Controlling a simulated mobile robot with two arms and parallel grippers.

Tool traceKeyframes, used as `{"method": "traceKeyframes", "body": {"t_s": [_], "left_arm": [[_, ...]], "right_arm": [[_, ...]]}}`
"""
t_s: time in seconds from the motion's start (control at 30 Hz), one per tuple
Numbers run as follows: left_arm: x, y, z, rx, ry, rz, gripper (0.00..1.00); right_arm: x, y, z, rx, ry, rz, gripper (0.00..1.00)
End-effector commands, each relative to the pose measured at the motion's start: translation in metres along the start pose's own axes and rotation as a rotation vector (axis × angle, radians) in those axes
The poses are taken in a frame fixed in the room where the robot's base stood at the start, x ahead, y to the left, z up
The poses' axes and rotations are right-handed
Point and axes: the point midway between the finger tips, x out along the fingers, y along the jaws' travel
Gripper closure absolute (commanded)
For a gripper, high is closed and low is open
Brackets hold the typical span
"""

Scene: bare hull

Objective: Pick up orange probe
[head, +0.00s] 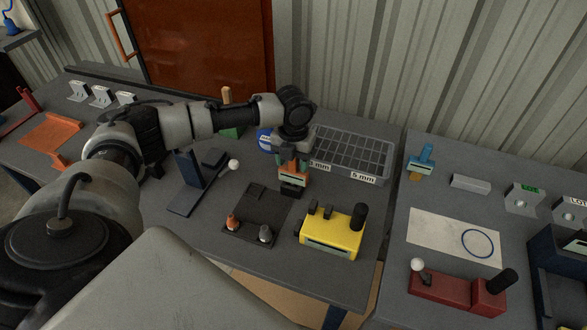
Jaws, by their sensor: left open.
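A small orange probe (232,222) stands upright at the front left of a black mat (254,208) on the left bench. A similar grey piece (265,233) stands to its right on the same mat. My left gripper (292,178) is open and points down by the mat's back right corner. It is behind and to the right of the orange probe and apart from it. Orange, teal and dark parts show around its fingertips; I cannot tell which belong to the gripper. My right gripper is not in view.
A yellow device (333,234) with a black knob stands right of the mat. A grey compartment tray (352,155) lies behind the gripper. A dark stand (187,190) is left of the mat. A second bench at the right holds a red device (455,293).

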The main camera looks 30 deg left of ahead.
Motion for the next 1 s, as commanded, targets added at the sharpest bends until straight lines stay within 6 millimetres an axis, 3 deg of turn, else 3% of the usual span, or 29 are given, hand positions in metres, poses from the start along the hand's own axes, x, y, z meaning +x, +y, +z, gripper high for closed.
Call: {"method": "traceKeyframes", "body": {"t_s": [0.27,0.6,1.0], "left_arm": [[0.0035,0.0000,0.0001,0.000,-0.001,0.000,0.46],[0.0031,0.0000,0.0001,0.000,-0.001,0.000,0.98],[-0.0043,-0.0003,0.0007,0.000,-0.003,-0.001,0.99]], "right_arm": [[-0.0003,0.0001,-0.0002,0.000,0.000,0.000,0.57],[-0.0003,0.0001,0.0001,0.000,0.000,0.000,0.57],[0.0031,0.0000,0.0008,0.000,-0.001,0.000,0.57]]}}
